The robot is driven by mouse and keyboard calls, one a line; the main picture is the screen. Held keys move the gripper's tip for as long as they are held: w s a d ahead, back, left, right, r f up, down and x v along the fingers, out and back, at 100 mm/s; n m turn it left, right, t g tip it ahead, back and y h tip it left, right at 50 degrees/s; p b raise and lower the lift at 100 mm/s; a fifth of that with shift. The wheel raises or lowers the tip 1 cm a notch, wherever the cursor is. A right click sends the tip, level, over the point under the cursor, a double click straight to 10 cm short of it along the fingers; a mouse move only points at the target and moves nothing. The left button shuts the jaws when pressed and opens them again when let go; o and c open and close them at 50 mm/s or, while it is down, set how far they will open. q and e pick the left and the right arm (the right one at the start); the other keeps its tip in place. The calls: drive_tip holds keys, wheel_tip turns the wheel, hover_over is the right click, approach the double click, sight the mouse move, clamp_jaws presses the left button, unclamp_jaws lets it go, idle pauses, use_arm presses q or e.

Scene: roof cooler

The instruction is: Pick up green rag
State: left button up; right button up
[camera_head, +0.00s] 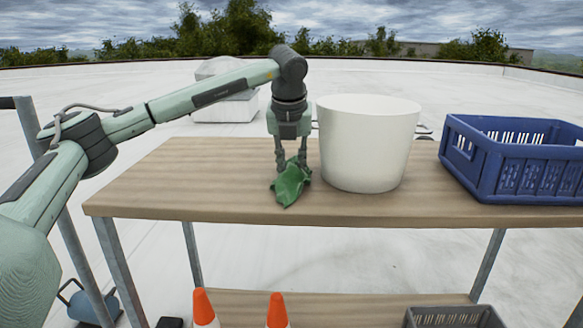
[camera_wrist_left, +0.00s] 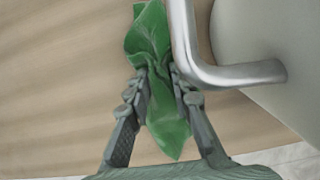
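The green rag (camera_head: 290,186) is a crumpled piece of cloth at the wooden table top, left of the white bucket. My left gripper (camera_head: 290,164) comes down on it from above. In the left wrist view the rag (camera_wrist_left: 163,110) runs between the two fingers of the gripper (camera_wrist_left: 157,80), which are closed in on it from both sides. Cloth sticks out beyond the fingertips and back toward the palm. I cannot tell whether the rag still touches the table. My right gripper is not in view.
The white bucket (camera_head: 366,145) stands close to the right of my left gripper; its metal handle (camera_wrist_left: 215,70) passes beside the fingers. A blue crate (camera_head: 515,170) is at the right of the table (camera_head: 170,190). The table's left part is clear. Orange cones (camera_head: 277,312) are below.

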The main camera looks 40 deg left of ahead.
use_arm(q)
clamp_jaws()
wheel_tip(320, 180, up, 12)
drive_tip(key=p, duration=0.8)
idle(0.4)
